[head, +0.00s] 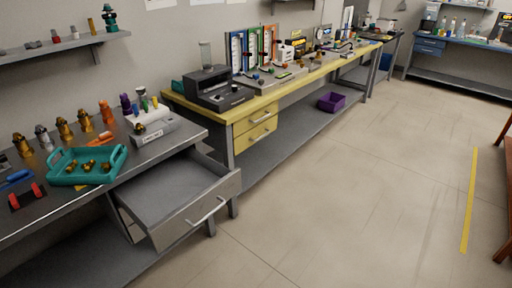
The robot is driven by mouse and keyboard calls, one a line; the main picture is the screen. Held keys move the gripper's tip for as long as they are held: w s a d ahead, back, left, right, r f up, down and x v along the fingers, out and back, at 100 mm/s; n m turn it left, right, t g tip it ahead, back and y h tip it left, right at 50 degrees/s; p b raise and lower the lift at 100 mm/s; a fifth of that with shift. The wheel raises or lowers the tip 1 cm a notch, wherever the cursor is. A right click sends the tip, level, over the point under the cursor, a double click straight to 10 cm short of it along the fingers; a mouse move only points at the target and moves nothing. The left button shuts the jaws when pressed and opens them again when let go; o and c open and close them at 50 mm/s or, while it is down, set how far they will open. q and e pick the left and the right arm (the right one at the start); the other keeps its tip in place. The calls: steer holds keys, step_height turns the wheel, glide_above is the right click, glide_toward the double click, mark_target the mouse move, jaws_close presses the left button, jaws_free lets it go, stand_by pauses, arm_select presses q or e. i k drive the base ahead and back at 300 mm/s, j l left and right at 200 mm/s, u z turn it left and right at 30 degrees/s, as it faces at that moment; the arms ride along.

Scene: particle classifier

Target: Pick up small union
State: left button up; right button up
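Small brass-coloured fittings (88,166) lie in a teal tray (115,163) on the grey bench at the left. They are too small for me to tell which, if any, is the small union. A row of larger fittings stands behind the tray, including a brass one (65,130), a silver one (43,138) and an orange one (106,112). Neither of my grippers is in view.
A grey drawer (195,223) stands open from the bench front and looks empty. A yellow-topped bench (235,110) with a black machine (218,90) runs behind. A purple bin (331,102) sits on its lower shelf. The floor (350,200) is clear at centre.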

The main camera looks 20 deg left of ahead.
mark_target(69, 170)
steer(key=u, duration=1.9)
steer(key=i, duration=0.1)
steer(key=j+z, duration=0.05)
